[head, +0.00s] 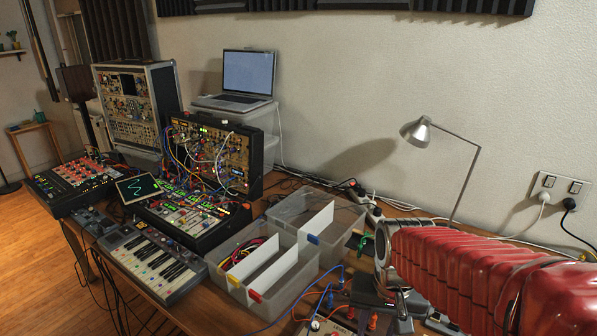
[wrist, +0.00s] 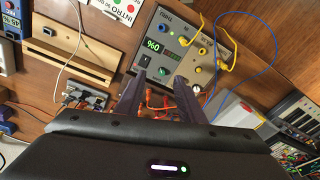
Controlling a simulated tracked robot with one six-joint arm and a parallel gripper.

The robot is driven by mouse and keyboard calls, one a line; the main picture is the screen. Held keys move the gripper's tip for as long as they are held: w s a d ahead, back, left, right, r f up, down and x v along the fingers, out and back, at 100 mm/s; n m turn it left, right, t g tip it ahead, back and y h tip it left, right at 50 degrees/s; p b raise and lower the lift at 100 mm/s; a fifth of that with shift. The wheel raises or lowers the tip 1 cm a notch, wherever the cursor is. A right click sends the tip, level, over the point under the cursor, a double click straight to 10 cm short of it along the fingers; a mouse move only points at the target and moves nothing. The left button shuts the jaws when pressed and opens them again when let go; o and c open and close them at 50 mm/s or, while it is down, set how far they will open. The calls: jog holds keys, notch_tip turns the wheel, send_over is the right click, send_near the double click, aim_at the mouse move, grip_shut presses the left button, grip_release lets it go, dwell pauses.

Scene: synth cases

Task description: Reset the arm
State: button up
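My gripper (wrist: 160,78) shows in the wrist view with its two dark fingers apart. Nothing is held between them; orange cables (wrist: 165,103) show in the gap, seemingly beyond the fingers. Past the fingertips is a grey box with a green lit display (wrist: 153,45), knobs and coloured sockets. Whether the fingers touch it cannot be told. In the head view my red-sleeved arm (head: 460,265) reaches in from the right edge, low over the right end of the table. The fingertips are not clear there.
Clear plastic bins (head: 305,267) stand left of my arm, with synthesizers (head: 215,150) and a keyboard (head: 157,262) farther left. A desk lamp (head: 416,132) stands behind my arm. Blue (wrist: 272,70) and yellow cables (wrist: 222,62) loop near the grey box. A wooden stand (wrist: 72,60) lies left of it.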

jog(key=s+r+n+t, duration=0.2)
jog(key=s+r+t, duration=0.2)
jog(key=s+r, duration=0.4)
jog(key=shift+s+r+n, duration=0.15)
jog(key=shift+r+n, duration=0.2)
jog(key=shift+n, duration=0.05)
